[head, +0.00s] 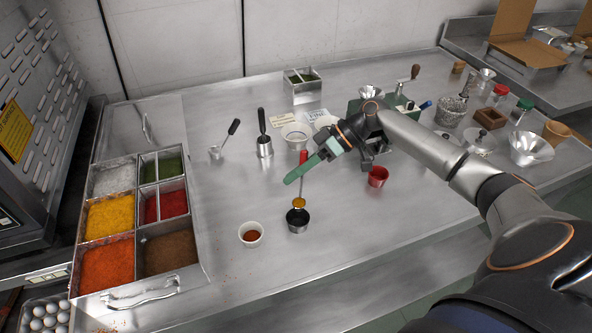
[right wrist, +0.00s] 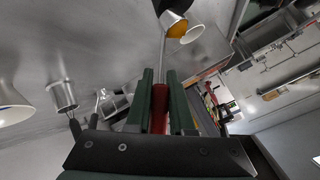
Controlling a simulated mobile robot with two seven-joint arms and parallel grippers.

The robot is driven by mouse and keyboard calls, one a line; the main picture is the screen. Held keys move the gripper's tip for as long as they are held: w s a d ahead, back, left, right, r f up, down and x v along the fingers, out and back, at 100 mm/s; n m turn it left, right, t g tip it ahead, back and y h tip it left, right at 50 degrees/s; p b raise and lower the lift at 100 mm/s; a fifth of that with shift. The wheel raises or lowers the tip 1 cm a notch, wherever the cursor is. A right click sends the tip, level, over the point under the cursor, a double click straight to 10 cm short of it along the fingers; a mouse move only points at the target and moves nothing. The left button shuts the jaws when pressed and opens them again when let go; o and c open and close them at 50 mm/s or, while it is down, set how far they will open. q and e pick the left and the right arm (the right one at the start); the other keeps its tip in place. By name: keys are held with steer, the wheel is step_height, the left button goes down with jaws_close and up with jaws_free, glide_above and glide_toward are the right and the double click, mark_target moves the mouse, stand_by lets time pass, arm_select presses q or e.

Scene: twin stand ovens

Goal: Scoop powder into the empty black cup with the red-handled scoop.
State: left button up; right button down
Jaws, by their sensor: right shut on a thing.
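The red-handled scoop (head: 303,158) is held by my right gripper (head: 292,179), whose green fingers are shut on its red handle. Its bowl hangs low and holds yellow powder. The black cup (head: 298,221) stands upright on the steel table, just below the scoop bowl in the head view; whether they touch is unclear. The cup's inside looks dark. In the right wrist view the red handle (right wrist: 160,108) lies between the fingers, and yellow powder shows at the scoop's far end. My left gripper is not in view.
A steel tray (head: 205,285) at left has compartments of white, yellow, orange, brown, red and green powders. A white cup with reddish powder (head: 250,234) stands left of the black cup. A red cup (head: 378,177) stands to the right. Bare table lies between tray and cups.

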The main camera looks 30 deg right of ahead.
steer(key=shift+s+a+r+n+t+h, duration=0.6)
steer(key=shift+s+a+n+t+h, duration=0.1)
steer(key=shift+t+h, duration=0.25)
steer(key=shift+s+a+r+n+t+h, duration=0.6)
steer(key=shift+n+t+h, duration=0.1)
steer(key=shift+t+h, duration=0.2)
